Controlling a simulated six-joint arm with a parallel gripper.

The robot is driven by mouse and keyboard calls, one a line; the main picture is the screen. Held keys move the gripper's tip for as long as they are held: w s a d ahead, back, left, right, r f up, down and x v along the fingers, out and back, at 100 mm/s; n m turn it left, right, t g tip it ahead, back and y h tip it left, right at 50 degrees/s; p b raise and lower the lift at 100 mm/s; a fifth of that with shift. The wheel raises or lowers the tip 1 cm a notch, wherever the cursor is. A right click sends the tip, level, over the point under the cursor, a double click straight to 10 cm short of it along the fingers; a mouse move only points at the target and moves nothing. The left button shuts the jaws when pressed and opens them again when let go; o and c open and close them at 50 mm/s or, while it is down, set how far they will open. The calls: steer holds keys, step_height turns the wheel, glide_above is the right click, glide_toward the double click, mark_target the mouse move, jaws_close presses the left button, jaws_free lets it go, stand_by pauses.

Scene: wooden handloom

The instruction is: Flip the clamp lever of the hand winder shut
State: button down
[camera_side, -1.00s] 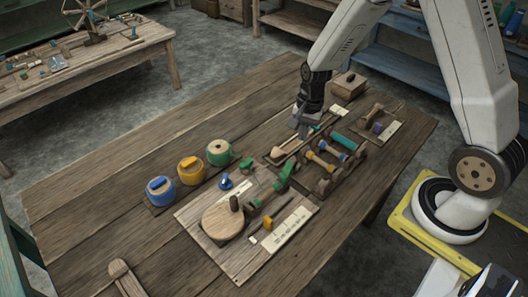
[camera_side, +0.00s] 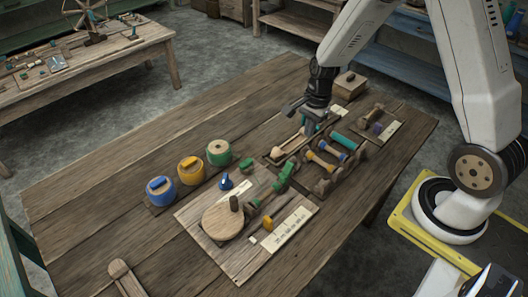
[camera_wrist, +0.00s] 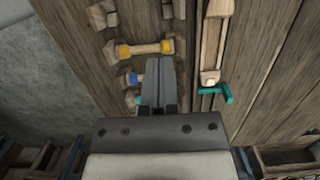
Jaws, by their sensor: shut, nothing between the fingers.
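The hand winder shows in the side view as a round wooden disc with a dark upright peg (camera_side: 222,221) on a board, with a green part (camera_side: 283,178) beside it. I take the green part to be its clamp, but the lever is too small to make out, and so is whether it stands open. My gripper (camera_side: 290,108) is shut and empty. It hangs above the shuttle tray, behind the winder and apart from it. In the wrist view its fingers (camera_wrist: 163,75) are together, between a yellow-ended bobbin and a teal hook.
A wooden shuttle (camera_side: 287,150) lies in the tray, near the teal hook (camera_wrist: 215,93). Bobbins, including a yellow-ended one (camera_wrist: 145,49), lie in the rack. Blue, yellow and green thread spools (camera_side: 190,170) stand left. A paper card (camera_side: 290,230) lies on the winder board.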

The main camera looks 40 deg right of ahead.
mark_target(286, 170)
steer(key=shift+a+f, duration=0.25)
steer(key=shift+f, duration=1.4)
steer(key=shift+a+f, duration=0.3)
steer(key=shift+f, duration=1.35)
steer(key=shift+a+f, duration=0.25)
steer(key=shift+f, duration=1.4)
steer(key=shift+a+r, duration=0.55)
steer(key=shift+a, duration=0.35)
steer(key=shift+a+r, duration=0.5)
steer(key=shift+a, duration=0.35)
steer(key=shift+a+r, duration=0.3)
steer(key=shift+a, duration=0.1)
steer(key=shift+a+r, duration=0.25)
steer(key=shift+a, duration=0.35)
steer(key=shift+a+r, duration=0.25)
steer(key=shift+a, duration=0.35)
steer(key=shift+d, duration=0.1)
steer(key=shift+r, duration=0.15)
steer(key=shift+r, duration=0.6)
steer(key=shift+d, duration=0.1)
